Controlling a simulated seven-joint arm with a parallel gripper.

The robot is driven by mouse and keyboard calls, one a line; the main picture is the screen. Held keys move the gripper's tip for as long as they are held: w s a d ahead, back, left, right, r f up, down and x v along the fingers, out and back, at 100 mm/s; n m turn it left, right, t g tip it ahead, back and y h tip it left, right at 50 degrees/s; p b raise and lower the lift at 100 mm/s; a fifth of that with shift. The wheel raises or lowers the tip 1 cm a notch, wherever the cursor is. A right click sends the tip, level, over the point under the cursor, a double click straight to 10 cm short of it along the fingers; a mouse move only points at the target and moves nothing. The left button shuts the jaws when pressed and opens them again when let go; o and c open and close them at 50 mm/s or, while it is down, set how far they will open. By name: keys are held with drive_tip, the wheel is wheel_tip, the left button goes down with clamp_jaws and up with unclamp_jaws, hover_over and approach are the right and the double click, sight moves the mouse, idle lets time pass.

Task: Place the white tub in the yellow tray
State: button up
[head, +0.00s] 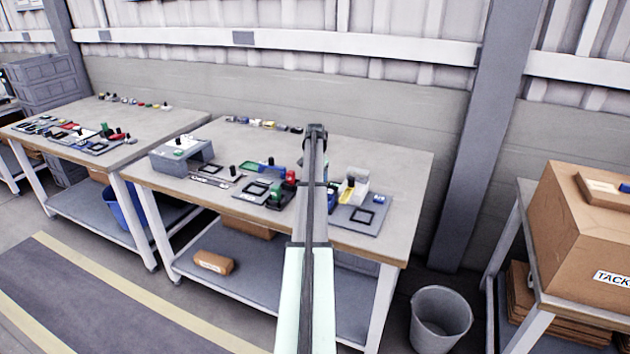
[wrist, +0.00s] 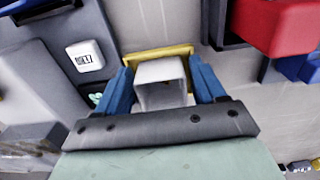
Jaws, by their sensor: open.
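In the wrist view, the white tub (wrist: 160,82) sits between the two blue fingers of my gripper (wrist: 160,75), its open, hollow side facing the camera. The yellow tray (wrist: 157,53) shows as a yellow rim just beyond the tub and out to both sides of it. The tub overlaps the tray in this view; I cannot tell whether it rests in it. My gripper is open, with a finger on each side of the tub; contact is unclear. In the head view my arm covers the middle of the bench, and I cannot make out the fingers or the tub clearly.
A red bin (wrist: 285,25) is at the upper right of the wrist view. A white labelled block (wrist: 86,56) lies on a grey surface at left. In the head view the workbench (head: 405,160) carries several small parts and fixtures; its right back area is clear.

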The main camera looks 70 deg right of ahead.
wheel_tip(320, 180, up, 12)
drive_tip(key=shift+r, duration=0.15)
idle(0.5)
idle(0.4)
